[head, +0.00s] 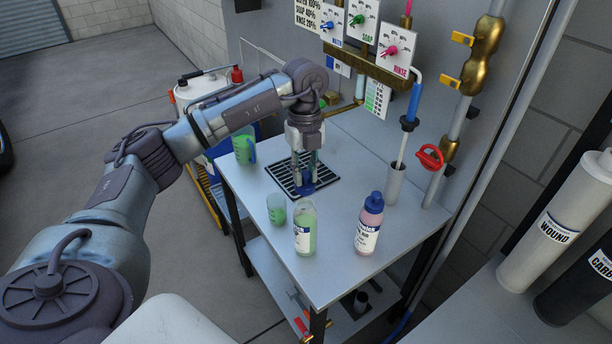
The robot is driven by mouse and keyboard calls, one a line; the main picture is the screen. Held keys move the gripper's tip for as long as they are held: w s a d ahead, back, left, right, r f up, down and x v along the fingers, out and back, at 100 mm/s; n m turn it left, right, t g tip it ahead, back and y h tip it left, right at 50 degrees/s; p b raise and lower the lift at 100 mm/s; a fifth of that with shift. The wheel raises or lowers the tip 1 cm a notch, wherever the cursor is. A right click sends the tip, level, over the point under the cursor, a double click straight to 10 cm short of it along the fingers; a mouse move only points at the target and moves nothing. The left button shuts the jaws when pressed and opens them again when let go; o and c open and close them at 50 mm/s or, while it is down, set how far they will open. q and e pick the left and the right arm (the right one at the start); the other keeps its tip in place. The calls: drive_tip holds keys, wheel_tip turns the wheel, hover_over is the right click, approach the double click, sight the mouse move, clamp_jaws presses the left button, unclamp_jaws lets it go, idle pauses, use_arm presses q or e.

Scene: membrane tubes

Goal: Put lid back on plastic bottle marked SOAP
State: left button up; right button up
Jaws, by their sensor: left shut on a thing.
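My left gripper (307,178) points down over the right part of the black drain grate and is shut on a small blue lid (308,188). I cannot tell whether the lid touches the grate. A clear plastic bottle (305,236) with green liquid and a white and blue label stands upright and open on the grey table, in front of the gripper. Its label is too small to read. A second bottle (368,228) with pink liquid stands upright to its right with a blue lid on. My right gripper is not in view.
A small green cup (276,209) stands just left of the open bottle. A green jug (244,149) stands at the table's left edge. A grey cylinder (395,184) with a tube stands at the right, near a red valve (430,157). The table (335,278) is clear at the front.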

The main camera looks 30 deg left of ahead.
use_arm(q)
drive_tip(key=shift+s+f, duration=0.1)
drive_tip(key=shift+f, duration=0.35)
drive_tip(key=shift+f+b, duration=0.3)
drive_tip(key=shift+b, duration=0.15)
wheel_tip(320, 180, down, 3)
drive_tip(key=shift+f+b, duration=0.2)
drive_tip(key=shift+b, duration=1)
drive_tip(key=shift+f+b, duration=0.3)
drive_tip(key=shift+f, duration=0.3)
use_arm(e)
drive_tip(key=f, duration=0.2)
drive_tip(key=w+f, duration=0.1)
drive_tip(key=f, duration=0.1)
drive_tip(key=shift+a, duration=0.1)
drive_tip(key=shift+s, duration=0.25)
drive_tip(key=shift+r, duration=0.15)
use_arm(q)
drive_tip(key=shift+f+p, duration=0.1)
drive_tip(key=shift+p, duration=0.2)
